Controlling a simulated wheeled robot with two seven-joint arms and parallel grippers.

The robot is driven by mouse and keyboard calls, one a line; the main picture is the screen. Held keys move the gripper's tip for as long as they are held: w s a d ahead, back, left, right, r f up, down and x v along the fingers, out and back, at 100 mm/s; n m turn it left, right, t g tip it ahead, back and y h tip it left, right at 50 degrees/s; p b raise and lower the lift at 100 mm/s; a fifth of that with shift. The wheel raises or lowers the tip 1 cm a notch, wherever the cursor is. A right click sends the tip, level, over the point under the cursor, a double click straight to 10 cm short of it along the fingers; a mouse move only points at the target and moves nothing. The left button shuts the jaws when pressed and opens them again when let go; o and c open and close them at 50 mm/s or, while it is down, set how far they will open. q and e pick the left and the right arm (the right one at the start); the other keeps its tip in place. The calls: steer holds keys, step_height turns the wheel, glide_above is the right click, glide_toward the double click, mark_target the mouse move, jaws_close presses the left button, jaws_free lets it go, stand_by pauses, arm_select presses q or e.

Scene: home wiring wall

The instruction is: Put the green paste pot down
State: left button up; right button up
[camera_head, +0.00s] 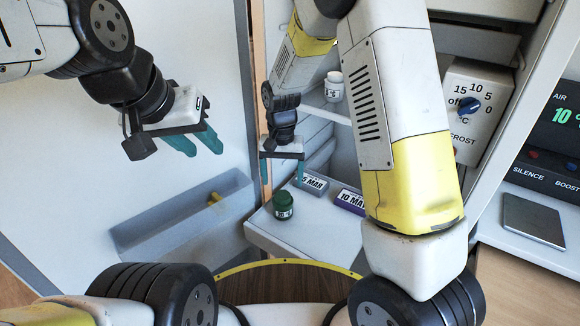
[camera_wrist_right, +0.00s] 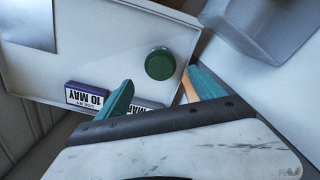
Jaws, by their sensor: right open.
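The green paste pot (camera_head: 283,205) stands upright on the white pull-out shelf (camera_head: 330,235), near its left side. In the right wrist view the pot (camera_wrist_right: 160,64) shows its round green lid, close to the shelf's edge. My right gripper (camera_head: 282,174) is open and empty above the pot. In the right wrist view the fingertips (camera_wrist_right: 158,84) are apart, and the pot lies just beyond the gap between them. My left gripper (camera_head: 201,144) hangs at the upper left over the open door, its teal fingers apart with nothing between them.
A grey date block (camera_head: 311,184) and a purple "10 MAY" block (camera_head: 350,201) lie behind the pot. A white jar (camera_head: 334,86) stands on the shelf above. A grey door bin (camera_head: 180,222) holds something yellow.

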steer(key=s+d+r+t+y, duration=0.15)
steer(key=d+r, duration=0.25)
steer(key=r, duration=0.5)
steer(key=s+d+r+n+t, duration=0.1)
steer(key=s+d+r+t, duration=0.1)
steer(key=s+d+r, duration=0.3)
steer(key=s+d+r+t, duration=0.2)
steer(key=s+d+r, duration=0.3)
steer(key=s+r, duration=0.4)
steer(key=s, duration=0.4)
steer(key=shift+d+r+n+t+y, duration=0.35)
steer(key=shift+n, duration=0.05)
steer(key=shift+s, duration=0.1)
